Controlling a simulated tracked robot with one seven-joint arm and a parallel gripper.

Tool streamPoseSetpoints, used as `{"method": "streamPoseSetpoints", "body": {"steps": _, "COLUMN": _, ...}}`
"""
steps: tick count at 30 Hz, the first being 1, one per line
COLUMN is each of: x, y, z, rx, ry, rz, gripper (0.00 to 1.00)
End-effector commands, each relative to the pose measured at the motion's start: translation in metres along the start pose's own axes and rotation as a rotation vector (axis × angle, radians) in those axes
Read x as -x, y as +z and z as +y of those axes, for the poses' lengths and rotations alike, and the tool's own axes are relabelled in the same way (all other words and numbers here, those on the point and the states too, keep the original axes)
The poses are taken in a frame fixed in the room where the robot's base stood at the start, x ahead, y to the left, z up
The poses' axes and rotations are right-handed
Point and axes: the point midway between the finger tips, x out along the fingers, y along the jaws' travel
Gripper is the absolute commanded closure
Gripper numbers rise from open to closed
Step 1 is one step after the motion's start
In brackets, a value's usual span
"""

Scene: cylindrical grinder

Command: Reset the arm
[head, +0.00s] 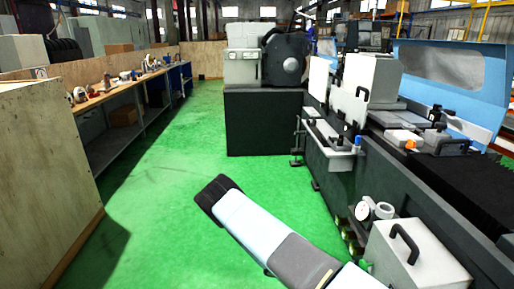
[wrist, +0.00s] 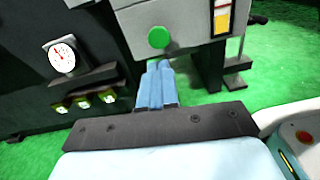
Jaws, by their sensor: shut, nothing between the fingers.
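My gripper (wrist: 159,66) shows in the wrist view, its two blue fingers together with nothing between them. The fingers point at the machine's front, just below a grey box with a green button (wrist: 158,38). I cannot tell whether they touch it. In the head view my arm reaches from the bottom edge over the green floor, left of the grinder (head: 440,205). My gripper's fingers cannot be made out there.
A dial gauge (wrist: 62,56) and yellow-green fittings (wrist: 83,101) are left of the fingers. A grey box with a handle (head: 415,260) stands low right. A long workbench (head: 125,85) and wooden panel (head: 45,170) line the left. The green aisle (head: 170,145) between is clear.

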Motion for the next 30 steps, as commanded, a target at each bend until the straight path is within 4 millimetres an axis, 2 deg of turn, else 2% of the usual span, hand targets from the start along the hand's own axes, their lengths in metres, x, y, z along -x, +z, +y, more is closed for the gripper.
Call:
{"method": "streamPoseSetpoints", "body": {"steps": 15, "x": 0.039, "y": 0.108, "z": 0.015, "rx": -0.244, "ry": -0.267, "rz": 0.272, "gripper": 1.0}}
{"method": "streamPoseSetpoints", "body": {"steps": 30, "x": 0.061, "y": 0.221, "z": 0.014, "rx": -0.474, "ry": -0.488, "rz": 0.524, "gripper": 1.0}}
